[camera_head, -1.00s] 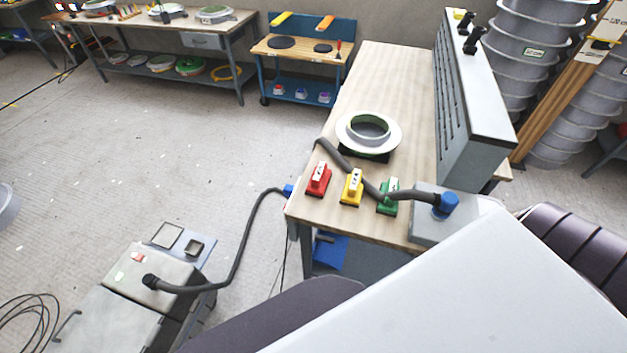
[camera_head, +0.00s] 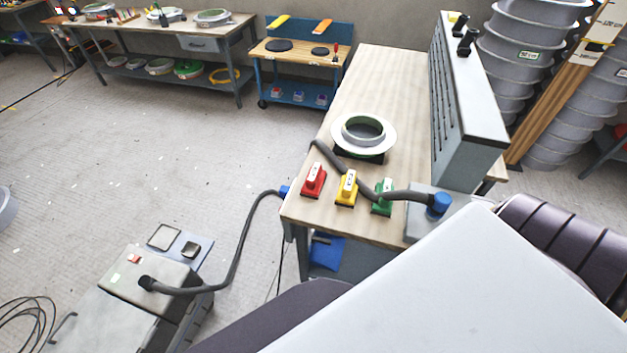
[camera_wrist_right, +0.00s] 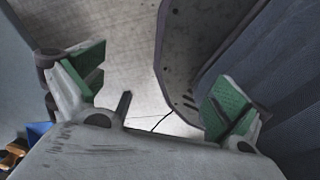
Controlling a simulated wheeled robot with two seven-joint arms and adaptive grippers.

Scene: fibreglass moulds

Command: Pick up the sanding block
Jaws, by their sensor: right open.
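Three sanding blocks stand in a row near the front edge of the wooden bench (camera_head: 388,90): a red one (camera_head: 314,181), a yellow one (camera_head: 346,189) and a green one (camera_head: 383,198). Each has a pale label on top. No block shows in that view. Neither gripper is in the head view.
A white flanged ring mould (camera_head: 363,133) sits behind the blocks. The hose runs to a grey box with a blue fitting (camera_head: 438,205) at the right. A tall grey slotted panel unit (camera_head: 465,110) lines the bench's right side. The bench's far half is clear.

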